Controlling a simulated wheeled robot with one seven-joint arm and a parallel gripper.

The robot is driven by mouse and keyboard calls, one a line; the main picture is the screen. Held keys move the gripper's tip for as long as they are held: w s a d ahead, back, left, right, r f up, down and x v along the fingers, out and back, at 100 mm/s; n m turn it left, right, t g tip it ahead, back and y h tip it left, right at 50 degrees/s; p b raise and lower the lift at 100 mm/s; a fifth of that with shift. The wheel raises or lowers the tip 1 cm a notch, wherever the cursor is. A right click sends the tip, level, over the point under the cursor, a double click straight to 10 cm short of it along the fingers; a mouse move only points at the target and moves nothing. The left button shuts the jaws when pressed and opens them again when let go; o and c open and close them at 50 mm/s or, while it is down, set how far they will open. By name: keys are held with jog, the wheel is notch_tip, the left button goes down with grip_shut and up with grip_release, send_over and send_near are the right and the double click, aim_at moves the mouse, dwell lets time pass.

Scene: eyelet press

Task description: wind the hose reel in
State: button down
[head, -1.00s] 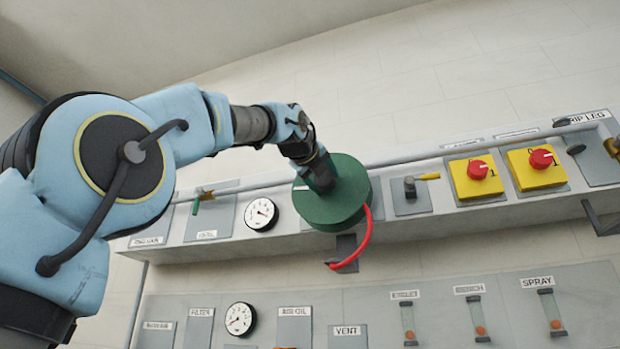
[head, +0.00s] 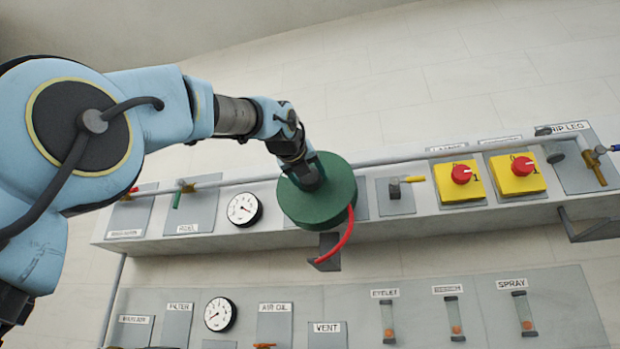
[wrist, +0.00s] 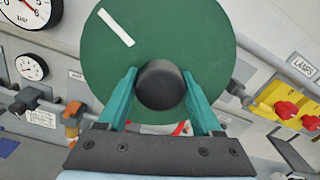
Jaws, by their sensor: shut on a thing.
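The hose reel (head: 322,205) is a dark green drum on the upper panel, with a red hose (head: 342,240) hanging from its lower right side. In the wrist view the reel's round face (wrist: 190,40) fills the upper middle, with a white stripe at its upper left. A black round knob (wrist: 161,85) stands out from this face. My gripper (wrist: 160,92) has its two teal fingers on either side of the knob and is shut on it. In the head view my gripper and wrist cover the reel's upper left.
Left of the reel are a gauge (head: 244,209) and small valves. To the right are a yellow-handled valve (head: 413,179) and two yellow switches with red knobs (head: 461,174). A grey pipe (head: 385,160) runs along behind. A lower panel carries labelled sight tubes (head: 455,318).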

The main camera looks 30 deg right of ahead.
jog(key=shift+c, duration=1.8)
grip_release()
jog(key=b+v, duration=0.4)
jog(key=v, duration=0.6)
jog(key=shift+s+a, duration=0.25)
jog(key=shift+s, duration=0.05)
jog(key=shift+o, duration=0.2)
